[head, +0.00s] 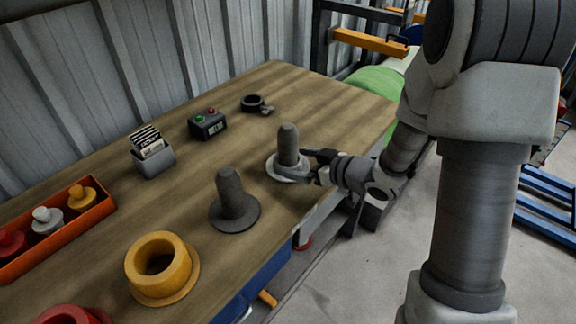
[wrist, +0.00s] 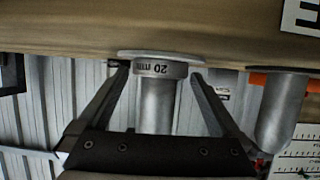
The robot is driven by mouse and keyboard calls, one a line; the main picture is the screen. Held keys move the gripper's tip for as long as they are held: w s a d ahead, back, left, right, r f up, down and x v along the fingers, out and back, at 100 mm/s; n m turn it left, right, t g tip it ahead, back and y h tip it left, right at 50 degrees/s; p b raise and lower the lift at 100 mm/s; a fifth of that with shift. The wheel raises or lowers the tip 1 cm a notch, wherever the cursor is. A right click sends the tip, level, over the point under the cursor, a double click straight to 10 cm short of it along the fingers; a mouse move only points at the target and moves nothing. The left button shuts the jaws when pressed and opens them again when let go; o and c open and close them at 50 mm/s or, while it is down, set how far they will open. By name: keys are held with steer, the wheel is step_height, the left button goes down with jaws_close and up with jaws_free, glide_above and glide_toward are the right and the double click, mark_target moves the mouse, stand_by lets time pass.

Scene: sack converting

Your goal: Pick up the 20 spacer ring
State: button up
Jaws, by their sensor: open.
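The 20 spacer ring (wrist: 160,69) is a grey band marked "20 mm", upside down in the wrist view. It sits around a grey post (wrist: 158,108), against a pale round flange (wrist: 140,56). In the head view this post (head: 288,138) stands upright near the bench's right edge, with a pale disc at its base; the ring is hard to tell apart there. My gripper (head: 296,167) reaches in low from the right. In the wrist view my gripper (wrist: 162,72) is open, one finger on each side of the ring, with small gaps seen.
A second, dark post (head: 231,190) with a wide base stands close by on the wooden bench (head: 330,105). A yellow flanged ring (head: 160,268), an orange tray (head: 60,240) of small knobs, a card holder (head: 154,160), a button box (head: 207,125) and a black collar (head: 253,103) are farther off.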

steer(key=shift+x, duration=0.75)
steer(key=shift+r, duration=0.1)
steer(key=c, duration=1.3)
steer(key=shift+c, duration=0.5)
steer(key=shift+r, duration=0.2)
